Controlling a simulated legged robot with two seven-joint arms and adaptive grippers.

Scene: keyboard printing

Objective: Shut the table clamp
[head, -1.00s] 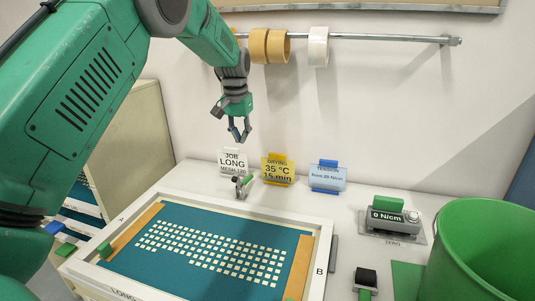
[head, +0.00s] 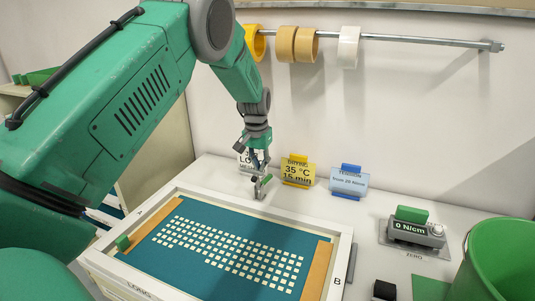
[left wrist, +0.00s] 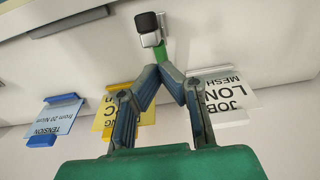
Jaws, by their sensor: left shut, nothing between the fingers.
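The table clamp (head: 261,190) is a small metal clamp at the middle of the screen frame's far edge. In the left wrist view, it shows a dark pad, a silver body (left wrist: 151,39) and a green handle (left wrist: 160,50) that points toward my fingers. My left gripper (head: 259,166) is shut and empty, pointing down right above the clamp. In the left wrist view, its fingertips (left wrist: 159,73) meet just beside the handle's end; I cannot tell whether they touch it. The fingers partly cover the clamp in the head view. My right gripper is out of view.
The white screen frame (head: 338,240) holds a teal mesh with pale key shapes. Behind stand a job card (left wrist: 222,92), a yellow drying card (head: 297,171) and a blue tension card (head: 348,182). At right are a tension meter (head: 413,231) and a green bucket (head: 500,262).

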